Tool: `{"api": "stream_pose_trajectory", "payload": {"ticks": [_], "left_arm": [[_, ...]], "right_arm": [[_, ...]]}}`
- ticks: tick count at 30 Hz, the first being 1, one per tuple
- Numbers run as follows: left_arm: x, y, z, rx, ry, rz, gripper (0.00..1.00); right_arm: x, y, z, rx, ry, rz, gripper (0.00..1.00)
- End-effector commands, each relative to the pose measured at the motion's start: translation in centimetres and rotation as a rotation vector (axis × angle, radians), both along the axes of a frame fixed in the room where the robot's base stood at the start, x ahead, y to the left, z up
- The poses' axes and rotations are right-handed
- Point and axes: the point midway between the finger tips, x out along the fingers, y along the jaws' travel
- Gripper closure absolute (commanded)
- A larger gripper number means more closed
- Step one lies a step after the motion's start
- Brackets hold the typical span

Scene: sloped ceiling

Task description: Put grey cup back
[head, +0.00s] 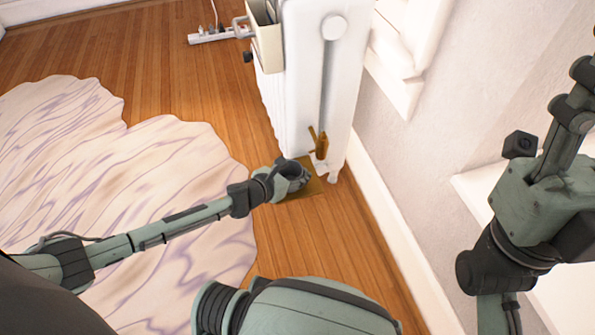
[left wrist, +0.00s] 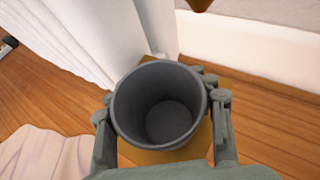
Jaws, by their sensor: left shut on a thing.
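The grey cup (left wrist: 166,112) is dark and empty inside, and its mouth faces the left wrist camera. My left gripper (head: 293,176) is shut on it, with a finger on each side in the left wrist view. The cup also shows in the head view (head: 291,169), beside the foot of the white radiator. Below the cup is a flat gold-brown square (head: 313,187) on the floor. I cannot tell whether the cup's base touches it. My right gripper (head: 578,95) is at the right edge of the head view, away from the cup, and its fingers are partly cut off.
The white radiator (head: 300,90) stands just behind the cup, with a brass-coloured part (head: 320,143) low on its end. A wall with a white baseboard (head: 390,230) runs along the right. A pale rug (head: 130,190) lies at left. Wooden floor is clear in front.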

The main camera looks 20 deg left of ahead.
Motion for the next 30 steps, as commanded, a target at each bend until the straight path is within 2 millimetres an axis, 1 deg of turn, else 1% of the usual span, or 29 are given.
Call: {"api": "stream_pose_trajectory", "payload": {"ticks": [5, 9, 10, 15, 16, 23, 26, 28, 30], "left_arm": [[0.0, 0.0, 0.1, -0.001, -0.001, -0.001, 0.84], [0.0, 0.0, -0.4, -0.001, -0.001, -0.001, 0.84], [0.0, 0.0, -0.2, 0.000, -0.001, -0.001, 0.50], [0.0, 0.0, -0.2, -0.001, -0.001, -0.001, 0.29], [0.0, 0.0, -0.2, -0.001, -0.001, -0.001, 0.26], [0.0, 0.0, -0.2, -0.001, -0.001, -0.001, 0.26], [0.0, 0.0, 0.2, -0.001, -0.001, -0.001, 0.26], [-0.4, 0.1, 0.4, 0.000, 0.001, -0.001, 0.26], [-1.3, 0.4, 0.9, 0.000, 0.001, -0.002, 0.26]], "right_arm": [[0.0, 0.0, 0.1, -0.001, 0.002, 0.000, 0.50], [0.1, 0.1, -0.1, -0.005, -0.005, 0.001, 0.50], [0.1, 0.1, 0.1, -0.006, -0.005, 0.001, 0.50], [0.1, 0.1, 0.1, -0.005, -0.003, 0.001, 0.50], [0.1, 0.1, 0.1, -0.005, -0.003, 0.001, 0.50], [0.1, 0.1, 0.1, -0.005, -0.003, 0.001, 0.50], [0.1, 0.1, 0.4, -0.005, -0.004, 0.001, 0.50], [0.0, 0.0, 0.5, -0.002, -0.002, 0.000, 0.50], [0.8, 0.3, 0.4, -0.012, 0.050, 0.002, 0.50]]}}
